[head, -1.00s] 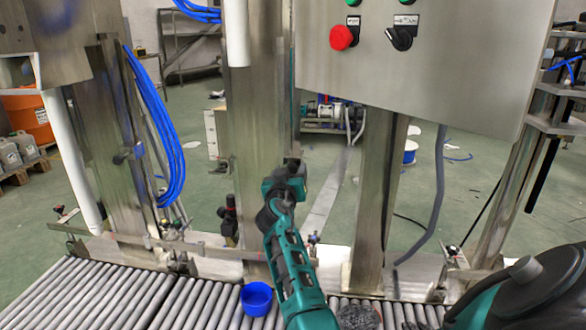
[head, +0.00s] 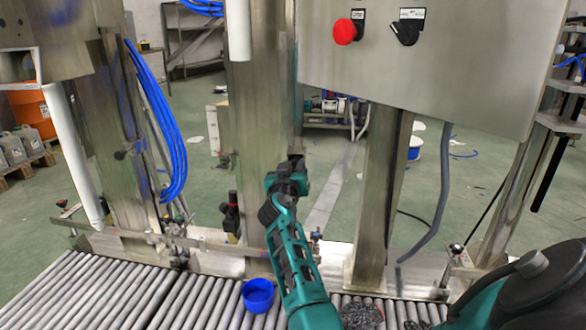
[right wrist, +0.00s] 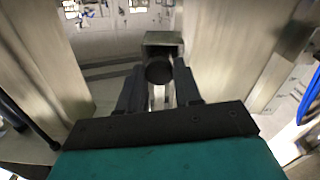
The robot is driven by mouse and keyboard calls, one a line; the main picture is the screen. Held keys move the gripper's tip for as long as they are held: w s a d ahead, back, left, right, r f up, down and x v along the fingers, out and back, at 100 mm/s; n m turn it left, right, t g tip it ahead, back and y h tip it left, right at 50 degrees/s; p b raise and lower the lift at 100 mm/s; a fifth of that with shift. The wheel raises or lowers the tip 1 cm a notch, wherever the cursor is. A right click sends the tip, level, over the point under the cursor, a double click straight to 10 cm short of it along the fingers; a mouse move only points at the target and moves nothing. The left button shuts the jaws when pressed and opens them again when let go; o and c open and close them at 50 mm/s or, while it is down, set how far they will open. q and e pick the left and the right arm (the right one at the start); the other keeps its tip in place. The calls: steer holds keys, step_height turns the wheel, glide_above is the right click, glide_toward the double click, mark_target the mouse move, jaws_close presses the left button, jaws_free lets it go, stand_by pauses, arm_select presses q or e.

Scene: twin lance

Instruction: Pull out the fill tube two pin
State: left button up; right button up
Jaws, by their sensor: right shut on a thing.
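My right gripper (head: 296,164) is at the right edge of the middle steel column in the head view, with my teal arm rising to it from below. In the right wrist view its two dark fingers (right wrist: 160,92) are closed in on a dark round knob, which looks like the pin (right wrist: 158,72). The knob sits in front of a small square metal block (right wrist: 163,44). I cannot tell how deep the pin sits. A white fill tube (head: 238,35) hangs at the middle column, and another white tube (head: 78,155) hangs at the left. My left gripper is not in view.
A steel control panel (head: 430,65) with a red button hangs at the upper right. A roller conveyor (head: 110,290) runs along the bottom, with a blue cup (head: 258,295) on it. Blue hoses (head: 165,130) hang by the left column. Another post (head: 380,190) stands right of my gripper.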

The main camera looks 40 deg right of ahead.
jaws_close()
steer(key=shift+v, duration=1.15)
steer(key=shift+f, duration=0.15)
steer(key=o, duration=0.7)
jaws_free()
steer(key=shift+a, duration=0.1)
